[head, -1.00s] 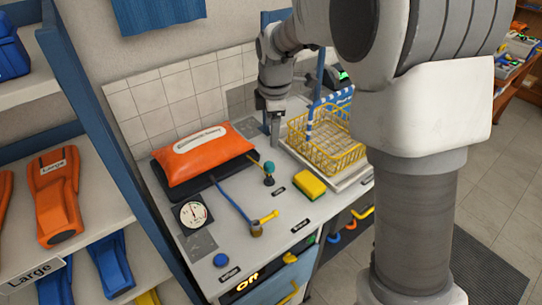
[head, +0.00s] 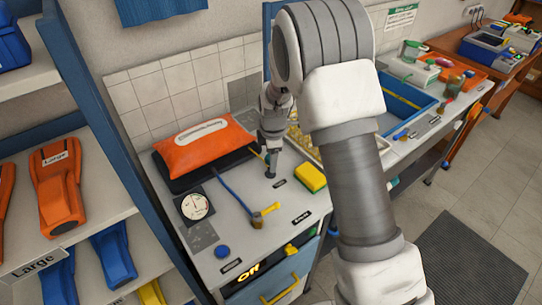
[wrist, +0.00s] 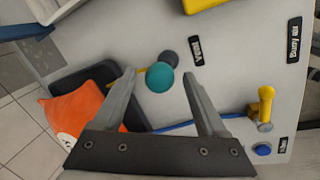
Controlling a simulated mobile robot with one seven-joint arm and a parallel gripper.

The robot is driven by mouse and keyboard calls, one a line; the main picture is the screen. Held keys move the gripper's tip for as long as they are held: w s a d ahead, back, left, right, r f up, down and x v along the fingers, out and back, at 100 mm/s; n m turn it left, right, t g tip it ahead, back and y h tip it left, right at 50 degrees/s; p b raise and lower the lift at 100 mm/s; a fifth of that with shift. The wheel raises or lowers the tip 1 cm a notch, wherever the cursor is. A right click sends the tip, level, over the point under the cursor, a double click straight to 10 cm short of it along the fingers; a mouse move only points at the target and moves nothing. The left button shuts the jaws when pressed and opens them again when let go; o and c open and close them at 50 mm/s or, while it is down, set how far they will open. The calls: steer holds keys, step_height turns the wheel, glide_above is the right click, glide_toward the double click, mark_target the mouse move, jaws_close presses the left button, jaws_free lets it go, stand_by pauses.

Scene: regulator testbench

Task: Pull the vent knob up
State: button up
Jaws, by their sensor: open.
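The vent knob (wrist: 159,78) is a round teal knob on a dark stem, beside the black "Vent" label (wrist: 197,51) on the grey bench top. In the wrist view it lies between the tips of my open gripper (wrist: 160,73), with a gap on each side. I cannot tell how far below the fingertips it is. In the head view my gripper (head: 271,168) points down over the knob's place and hides it; the label (head: 279,183) shows just in front.
An orange bag (head: 203,142) on a black pad lies left of the gripper. A yellow sponge (head: 312,178) lies right. A yellow-handled valve (head: 263,213) on a blue pipe and a gauge (head: 194,207) are nearer the front. The yellow basket behind is mostly hidden by my arm.

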jaws_close()
stand_by(0.4)
stand_by(1.1)
